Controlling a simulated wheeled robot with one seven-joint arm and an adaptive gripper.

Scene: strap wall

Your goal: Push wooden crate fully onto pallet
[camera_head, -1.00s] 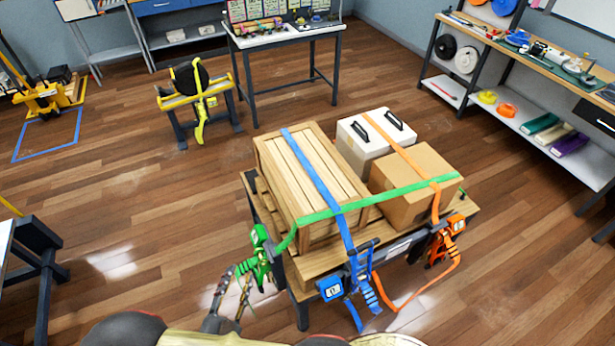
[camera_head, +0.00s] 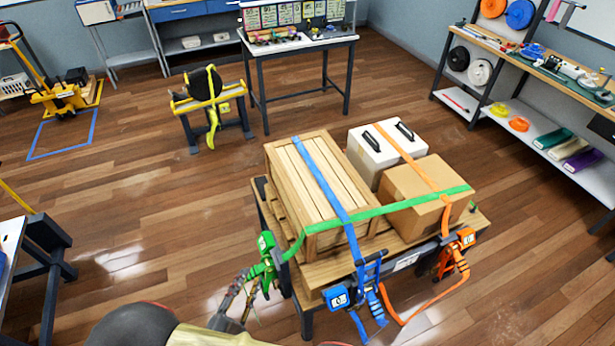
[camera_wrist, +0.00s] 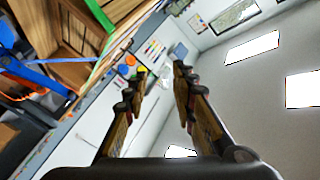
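The slatted wooden crate (camera_head: 325,190) stands upright on the wooden pallet (camera_head: 330,270), on a dark-legged stand. Pallet boards show along the crate's left and front sides. The crate's far and right lower edges are hidden, so I cannot tell whether all of its base is on the pallet. A blue strap (camera_head: 320,175) runs lengthwise over it and a green strap (camera_head: 390,208) crosses its near end. My gripper (camera_head: 247,290) is apart from the crate, left and in front of it near the green ratchet (camera_head: 266,265). In the wrist view my gripper (camera_wrist: 154,70) is open with nothing between its fingers.
A cardboard box (camera_head: 412,190) and a white box (camera_head: 375,155) stand right of the crate under an orange strap (camera_head: 405,155). Blue (camera_head: 355,292) and orange (camera_head: 455,250) ratchets hang at the front edge. Floor left of the pallet is clear; a yellow trestle (camera_head: 212,105) stands behind.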

